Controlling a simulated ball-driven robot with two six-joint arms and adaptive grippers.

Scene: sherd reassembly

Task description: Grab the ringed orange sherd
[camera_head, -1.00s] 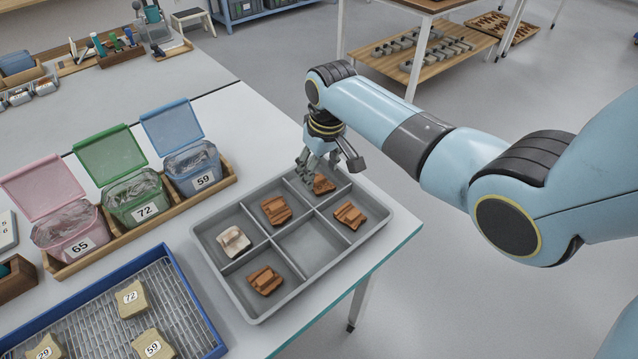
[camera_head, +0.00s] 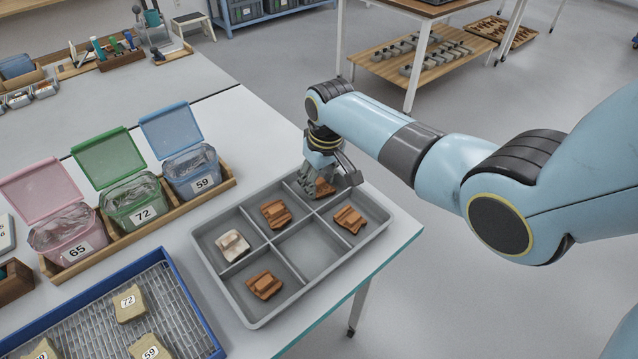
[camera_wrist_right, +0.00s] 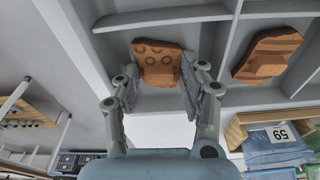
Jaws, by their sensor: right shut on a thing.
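The ringed orange sherd (camera_wrist_right: 158,56) shows dark ring marks in the right wrist view. In the head view the sherd (camera_head: 322,187) is in the far back compartment of the grey tray (camera_head: 255,317), partly hidden by my right gripper (camera_head: 330,181). My right gripper, also seen in the wrist view (camera_wrist_right: 160,83), is shut on this sherd, one finger on each side of it. I cannot tell whether the sherd touches the tray floor. My left gripper is not in view.
Other tray compartments hold orange sherds (camera_head: 275,213) (camera_head: 350,219) (camera_head: 264,285) and a whitish sherd (camera_head: 233,244); one is bare. Left of the tray stand lidded boxes marked 65 (camera_head: 68,238), 72 (camera_head: 133,203) and 59 (camera_head: 192,170). A blue-rimmed rack (camera_head: 190,296) holds numbered blocks.

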